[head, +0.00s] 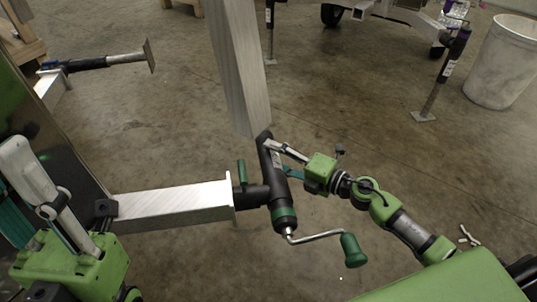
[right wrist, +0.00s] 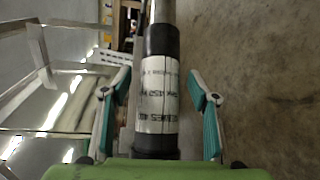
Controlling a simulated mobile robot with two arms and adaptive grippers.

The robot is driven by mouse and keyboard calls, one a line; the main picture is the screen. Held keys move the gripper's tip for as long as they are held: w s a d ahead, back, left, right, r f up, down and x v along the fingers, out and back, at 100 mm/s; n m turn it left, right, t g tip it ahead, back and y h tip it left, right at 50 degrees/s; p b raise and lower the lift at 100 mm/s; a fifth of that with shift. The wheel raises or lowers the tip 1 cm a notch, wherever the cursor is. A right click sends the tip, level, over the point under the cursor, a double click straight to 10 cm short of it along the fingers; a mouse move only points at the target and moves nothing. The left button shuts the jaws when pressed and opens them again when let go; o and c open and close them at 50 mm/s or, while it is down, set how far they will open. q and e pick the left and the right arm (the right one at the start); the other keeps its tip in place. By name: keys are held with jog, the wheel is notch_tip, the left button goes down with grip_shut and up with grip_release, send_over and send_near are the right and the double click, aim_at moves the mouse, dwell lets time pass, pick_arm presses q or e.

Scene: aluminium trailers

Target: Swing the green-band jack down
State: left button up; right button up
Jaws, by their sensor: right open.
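The green-band jack (head: 271,180) is a black tube with a green band at its near end, mounted on the end of a silver beam. Its crank (head: 318,237) ends in a green grip. A green pin (head: 241,172) stands at the mount. My right gripper (head: 277,160) is open at the tube's far part. In the right wrist view, its fingers flank the labelled black tube (right wrist: 158,95) with gaps on both sides; a bare metal tube extends beyond. My left gripper (head: 42,178) is at the left edge; its opening is unclear.
The silver beam (head: 175,203) runs left from the jack. A blue-band jack (head: 85,63) lies sideways at upper left. Another jack (head: 440,80) stands upright at right, near a white bin (head: 500,62). The floor between is mostly clear.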

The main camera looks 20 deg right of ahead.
jog(key=shift+x, duration=1.35)
grip_shut()
jog(key=shift+p, duration=0.4)
